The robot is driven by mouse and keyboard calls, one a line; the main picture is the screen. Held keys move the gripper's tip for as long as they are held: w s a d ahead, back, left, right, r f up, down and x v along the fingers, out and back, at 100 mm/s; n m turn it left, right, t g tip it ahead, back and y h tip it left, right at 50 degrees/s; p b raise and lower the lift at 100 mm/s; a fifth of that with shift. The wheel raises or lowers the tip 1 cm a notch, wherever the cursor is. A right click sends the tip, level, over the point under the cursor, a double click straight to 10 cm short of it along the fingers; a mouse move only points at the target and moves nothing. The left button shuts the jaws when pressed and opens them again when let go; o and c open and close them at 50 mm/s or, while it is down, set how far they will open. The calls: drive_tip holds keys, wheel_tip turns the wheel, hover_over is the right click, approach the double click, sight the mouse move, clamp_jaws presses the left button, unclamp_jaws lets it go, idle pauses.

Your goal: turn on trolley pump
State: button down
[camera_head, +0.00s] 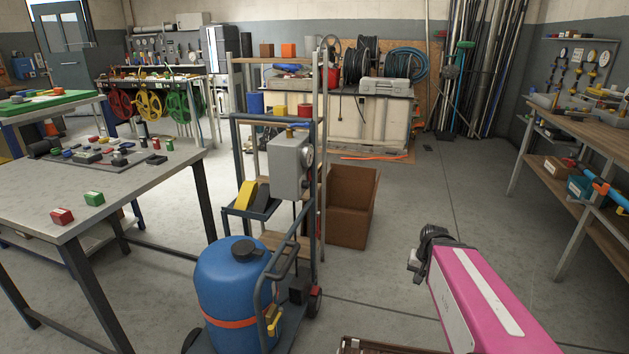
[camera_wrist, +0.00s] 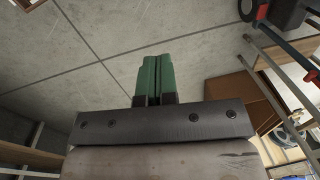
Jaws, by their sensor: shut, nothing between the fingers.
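The trolley (camera_head: 318,175) stands in the middle of the head view, an upright dark frame with shelves and wheels. A blue tank (camera_head: 233,290) with a black cap and an orange band sits low at its front. A grey box (camera_head: 288,165) with a round gauge on its right side is mounted higher on the frame. I cannot tell which part switches the pump. A yellow fitting (camera_head: 273,322) shows low beside the tank. My gripper (camera_head: 414,264) is to the right of the trolley, apart from it. In the wrist view its green fingers (camera_wrist: 157,78) are together and empty.
A brown carton (camera_head: 352,205) stands on the floor right behind the trolley. A grey table (camera_head: 110,190) with small blocks is at the left. A wooden workbench (camera_head: 585,140) is at the right. The floor between trolley and workbench is mostly clear.

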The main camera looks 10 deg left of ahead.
sight(311, 180)
drive_tip(key=w+a+r+m+y, duration=0.3)
drive_tip(key=w+a+m+y, duration=0.15)
drive_tip(key=w+a, duration=0.35)
drive_tip(key=w+a+r+m+y, duration=0.3)
drive_tip(key=w+a+m, duration=0.2)
drive_tip(key=w+a, duration=0.3)
drive_tip(key=w+a+r+m+t+y, duration=0.1)
drive_tip(key=w+a+r+m+y, duration=0.6)
drive_tip(key=w+a+r, duration=0.4)
drive_tip(key=shift+w+r+m+y, duration=0.35)
drive_tip(key=shift+w+r+m, duration=0.1)
drive_tip(key=shift+w+r, duration=0.3)
drive_tip(key=shift+a, duration=0.1)
drive_tip(key=a, duration=0.4)
drive_tip(key=a+f, duration=0.1)
drive_tip(key=a, duration=0.4)
drive_tip(key=w+a, duration=0.1)
drive_tip(key=a, duration=0.3)
drive_tip(key=shift+a+f, duration=0.3)
drive_tip(key=shift+f, duration=0.05)
drive_tip(key=shift+a+f, duration=0.1)
drive_tip(key=shift+a, duration=0.1)
drive_tip(key=shift+d, duration=0.15)
